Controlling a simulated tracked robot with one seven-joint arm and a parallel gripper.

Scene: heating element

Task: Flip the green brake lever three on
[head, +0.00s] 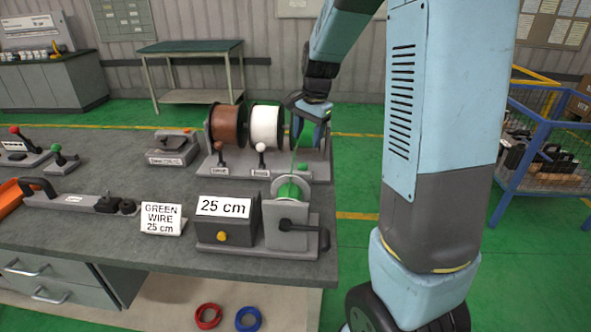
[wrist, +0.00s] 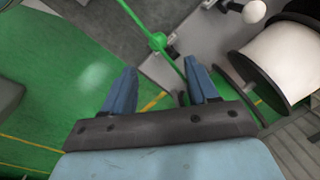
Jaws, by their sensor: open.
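The green brake lever, with a green knob (head: 302,166), is on the spool stand in front of the green spool (head: 312,132). Its knob sits lower than the two neighbouring knobs. In the wrist view the green knob (wrist: 157,41) lies just beyond my fingertips, roughly between them, touching none that I can see. My gripper (head: 312,110) is open and empty, pointing down at the green spool, which it partly hides. In the wrist view my gripper (wrist: 160,75) shows two blue fingers apart. A green wire (wrist: 128,12) runs past the knob and near the right finger.
Left of the green spool are the white spool (head: 267,127) and brown spool (head: 226,125), with upright white (head: 261,147) and brownish (head: 218,147) lever knobs. The green wire reaches a crank reel (head: 292,188) in front, beside the "25 cm" box (head: 228,222).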

